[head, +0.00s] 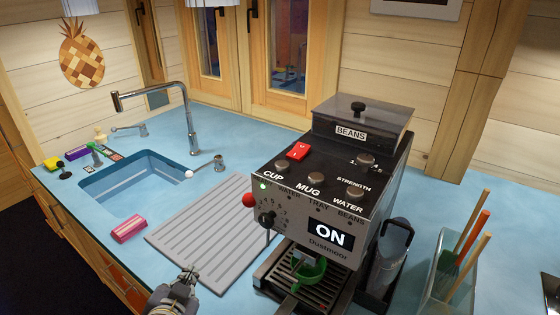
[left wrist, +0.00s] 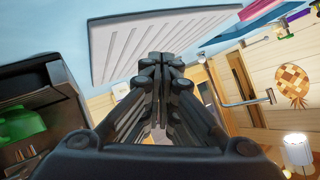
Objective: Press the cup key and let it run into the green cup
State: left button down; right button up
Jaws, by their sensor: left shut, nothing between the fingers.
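The coffee machine (head: 386,165) stands on the blue counter with its display (head: 330,234) reading ON. On its sloped top are the CUP label (head: 273,176), the MUG key (head: 316,170) and the WATER key (head: 355,192). My right gripper is out of view.
A grooved drainboard (head: 205,232) lies left of the machine, beside the sink (head: 130,178) and tap. A pink sponge (head: 129,229) lies in front. A red ball knob (head: 250,200) sticks out at the machine's left. A glass container (head: 447,275) with sticks stands right.

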pick_arm(q)
jog(key=w+d+r+m+t+h, duration=0.2)
jog(key=w+d+r+m+t, duration=0.15)
jog(key=r, duration=0.55)
jog(key=w+d+r+m+t+h, duration=0.1)
jog(key=w+d+r+m+t, duration=0.2)
jog(key=r, duration=0.6)
jog(key=w+d+r+m+t+h, duration=0.2)
jog(key=w+r+m+t, duration=0.15)
jog(key=r, duration=0.55)
jog(key=s+d+r+m+g+h, duration=0.2)
jog(key=s+d+r+m+h, duration=0.1)
jog(key=d+r+m+h, duration=0.8)
jog(key=s+d+r+m+g+h, duration=0.25)
jog(key=d+m+g, duration=0.25)
jog(key=m+g, duration=0.65)
jog(key=s+d+r+m+g+h, duration=0.1)
jog(key=s+d+m+g+h, duration=0.35)
jog(key=m+g, duration=0.65)
jog(key=w+a+f+m+t+y, duration=0.3)
jog(key=w+a+m+t+y, duration=0.4)
jog(key=y, duration=0.7)
jog(key=shift+w+a+f+m, duration=0.2)
jog(key=shift+w+a+m, duration=0.4)
jog(key=shift+w, duration=0.15)
